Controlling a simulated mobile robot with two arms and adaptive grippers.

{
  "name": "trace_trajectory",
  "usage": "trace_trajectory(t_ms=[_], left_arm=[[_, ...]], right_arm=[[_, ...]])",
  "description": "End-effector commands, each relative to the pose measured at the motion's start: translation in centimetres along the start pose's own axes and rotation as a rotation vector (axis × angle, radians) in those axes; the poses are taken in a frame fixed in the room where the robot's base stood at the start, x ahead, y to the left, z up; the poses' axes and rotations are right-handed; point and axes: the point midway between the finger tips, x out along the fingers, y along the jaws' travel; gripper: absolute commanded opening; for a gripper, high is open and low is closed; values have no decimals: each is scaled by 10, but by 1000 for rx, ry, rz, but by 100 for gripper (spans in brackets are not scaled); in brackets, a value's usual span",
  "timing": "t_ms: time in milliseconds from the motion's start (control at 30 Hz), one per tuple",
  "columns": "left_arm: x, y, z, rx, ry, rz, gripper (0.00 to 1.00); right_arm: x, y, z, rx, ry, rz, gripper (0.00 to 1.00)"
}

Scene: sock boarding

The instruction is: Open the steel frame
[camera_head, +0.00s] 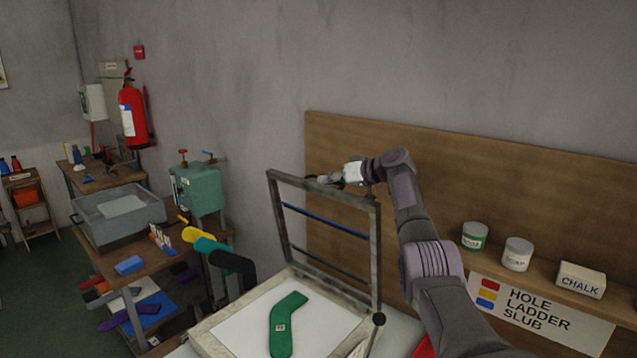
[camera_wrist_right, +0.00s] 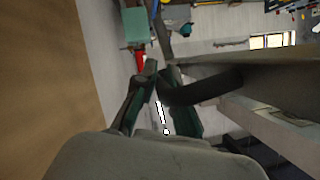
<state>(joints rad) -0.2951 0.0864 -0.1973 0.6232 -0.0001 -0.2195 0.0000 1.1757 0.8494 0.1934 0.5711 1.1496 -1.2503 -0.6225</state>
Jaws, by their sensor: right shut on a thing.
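The steel frame (camera_head: 376,250) stands raised, close to upright, over its pale base (camera_head: 210,340). Two thin bars, one blue, cross its opening. A green sock-shaped piece (camera_head: 288,322) with a small white label lies flat on the base's white bed. My right gripper (camera_head: 322,180) is at the top rail of the frame, shut on it; its fingertips are small and partly hidden there. In the right wrist view the gripper's fingers (camera_wrist_right: 158,80) close around a dark rounded part. My left gripper is not in view.
A brown board is on the wall behind the frame. A shelf at right holds a green-labelled tin (camera_head: 475,236), a soap tin (camera_head: 516,254) and a chalk box (camera_head: 581,280). At left are a grey basin (camera_head: 118,218), a green tank (camera_head: 198,190) and yellow, teal and black forms (camera_head: 232,262).

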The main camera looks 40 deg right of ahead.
Motion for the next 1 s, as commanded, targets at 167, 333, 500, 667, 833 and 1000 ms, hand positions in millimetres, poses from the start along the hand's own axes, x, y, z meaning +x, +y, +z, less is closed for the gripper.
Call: trace_trajectory(t_ms=[167, 333, 500, 667, 833, 1000], left_arm=[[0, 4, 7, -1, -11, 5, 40], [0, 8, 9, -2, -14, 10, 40], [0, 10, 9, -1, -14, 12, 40], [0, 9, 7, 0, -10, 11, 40], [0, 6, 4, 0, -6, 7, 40], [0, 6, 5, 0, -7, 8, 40]], right_arm=[[0, 1, 2, 2, -4, 0, 0], [0, 1, 2, 2, -5, 1, 0], [0, 1, 2, 1, -4, 0, 22], [0, 1, 1, 1, -3, 0, 22], [-7, 2, 1, -1, -2, 1, 22], [-30, 2, 2, -3, -3, 5, 22]])
